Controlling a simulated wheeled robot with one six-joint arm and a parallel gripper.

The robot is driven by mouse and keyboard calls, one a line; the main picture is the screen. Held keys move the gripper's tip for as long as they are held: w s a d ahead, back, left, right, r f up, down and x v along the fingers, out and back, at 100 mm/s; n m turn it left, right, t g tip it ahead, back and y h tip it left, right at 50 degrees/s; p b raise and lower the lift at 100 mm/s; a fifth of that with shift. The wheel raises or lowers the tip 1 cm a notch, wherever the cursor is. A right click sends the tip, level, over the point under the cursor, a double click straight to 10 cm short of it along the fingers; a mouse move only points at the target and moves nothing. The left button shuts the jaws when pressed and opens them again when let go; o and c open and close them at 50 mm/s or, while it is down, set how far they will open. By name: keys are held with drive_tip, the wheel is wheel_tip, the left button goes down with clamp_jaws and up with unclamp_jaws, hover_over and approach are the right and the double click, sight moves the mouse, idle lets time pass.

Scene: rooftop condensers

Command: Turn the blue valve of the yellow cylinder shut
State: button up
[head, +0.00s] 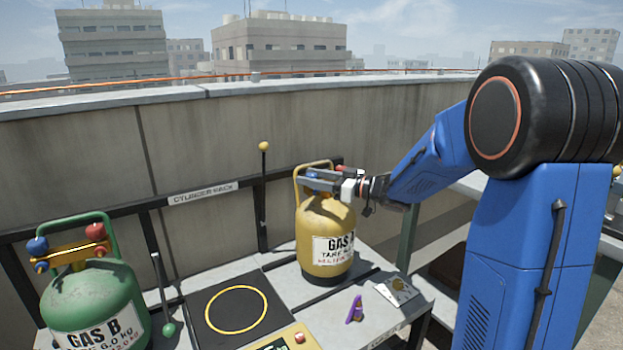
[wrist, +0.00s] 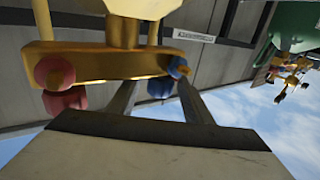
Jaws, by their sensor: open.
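The yellow cylinder (head: 322,228) labelled GAS A stands upright on the bench. My gripper (head: 308,183) is at its top, coming in from the right. In the wrist view, the brass manifold (wrist: 105,66) has red knobs (wrist: 55,72) on the left and blue knobs on the right. The blue valve (wrist: 160,88) sits between the tips of my open gripper (wrist: 157,87); whether a finger touches it I cannot tell. In the head view the fingers hide most of the valve, and only a bit of blue (head: 311,174) shows.
A green cylinder (head: 95,300) labelled GAS B, also with red and blue knobs, stands at the left. Between them lies a black pad (head: 205,318) with a yellow ring. A purple object (head: 355,309) lies in front. A rack rail (head: 225,190) runs behind.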

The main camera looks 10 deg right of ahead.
drive_tip(key=c, duration=1.1)
drive_tip(key=shift+o, duration=0.2)
